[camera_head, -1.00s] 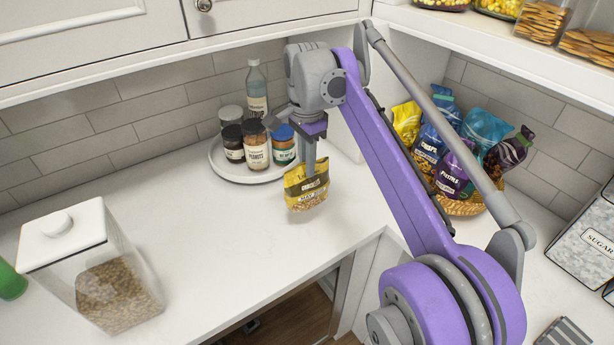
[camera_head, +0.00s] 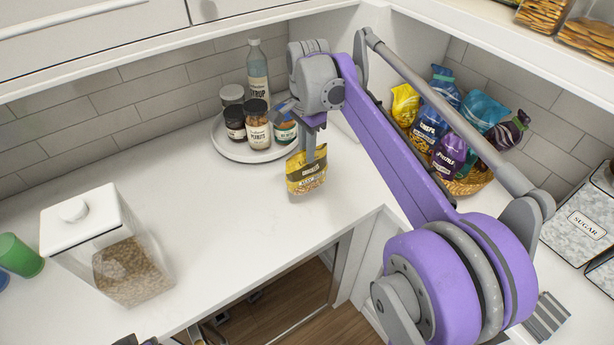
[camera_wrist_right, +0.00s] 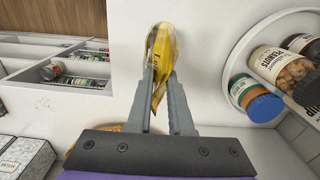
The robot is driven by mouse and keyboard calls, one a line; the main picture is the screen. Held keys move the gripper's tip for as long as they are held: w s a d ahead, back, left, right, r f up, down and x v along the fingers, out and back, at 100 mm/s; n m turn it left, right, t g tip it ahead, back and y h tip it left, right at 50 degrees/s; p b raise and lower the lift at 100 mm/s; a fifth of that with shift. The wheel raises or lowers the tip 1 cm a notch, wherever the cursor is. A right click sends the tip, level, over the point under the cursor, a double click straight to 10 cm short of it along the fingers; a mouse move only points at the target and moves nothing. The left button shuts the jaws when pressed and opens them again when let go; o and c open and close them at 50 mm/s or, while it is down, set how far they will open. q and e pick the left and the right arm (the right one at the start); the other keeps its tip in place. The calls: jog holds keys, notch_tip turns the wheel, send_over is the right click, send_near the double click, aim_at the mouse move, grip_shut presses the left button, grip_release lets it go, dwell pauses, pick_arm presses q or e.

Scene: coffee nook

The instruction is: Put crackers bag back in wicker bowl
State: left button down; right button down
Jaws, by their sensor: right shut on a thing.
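The crackers bag (camera_head: 307,175), yellow and black, hangs upright between the fingers of my right gripper (camera_head: 308,158), over the counter in the middle of the head view. In the right wrist view the bag (camera_wrist_right: 163,48) is pinched by its edge between the fingertips of the right gripper (camera_wrist_right: 160,80). I cannot tell whether its lower edge touches the counter. The wicker bowl (camera_head: 476,184) stands in the right corner, holding several bags. My right arm partly hides the bowl and its bags. My left gripper's fingers cannot be made out.
A white round tray (camera_head: 226,151) with several jars and a syrup bottle (camera_head: 258,75) stands just behind the crackers bag. A clear canister (camera_head: 125,265) and a green cup (camera_head: 20,256) are at the left. Sugar tins (camera_head: 582,225) stand at the right.

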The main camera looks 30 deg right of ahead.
aim_at(308, 172)
jog(key=f, duration=0.1)
jog(key=s+f, duration=0.1)
jog(key=f, duration=0.1)
jog(key=shift+f, duration=0.25)
jog(key=f, duration=0.3)
jog(key=shift+w+f, duration=0.15)
jog(key=shift+w, duration=0.15)
pick_arm(q)
jog(key=shift+s+f, duration=0.35)
jog(key=shift+s, duration=0.05)
pick_arm(e)
jog(key=shift+s, duration=0.1)
jog(key=shift+f, duration=0.1)
jog(key=shift+f, duration=0.15)
jog(key=c, duration=0.8)
grip_release()
pick_arm(q)
jog(key=shift+f, duration=0.1)
